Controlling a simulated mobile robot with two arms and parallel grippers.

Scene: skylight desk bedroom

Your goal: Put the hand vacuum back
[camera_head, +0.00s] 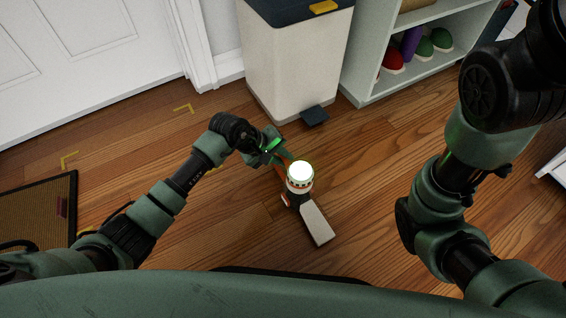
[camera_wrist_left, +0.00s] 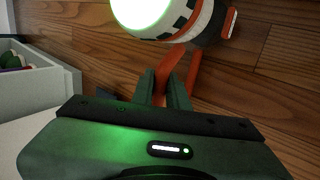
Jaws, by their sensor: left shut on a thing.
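The hand vacuum (camera_head: 317,222) has a glowing white round end, a dark and orange band and a pale grey nozzle pointing down and right in the head view. My left gripper (camera_head: 282,158) is at its upper left, shut on its orange handle. In the left wrist view my left gripper (camera_wrist_left: 167,88) has its two green fingers closed around the orange handle, with the vacuum's glowing end (camera_wrist_left: 150,12) just beyond. I cannot tell whether the vacuum touches the floor. My right arm shows at the right of the head view, but its gripper is outside the frame.
A white bin (camera_head: 295,65) with a dark lid and pedal stands behind the vacuum. A pale shelf unit (camera_head: 420,75) holding colourful items is at its right. Yellow corner marks (camera_head: 184,108) lie on the wooden floor. A brown mat (camera_head: 40,212) is at left. Floor between is clear.

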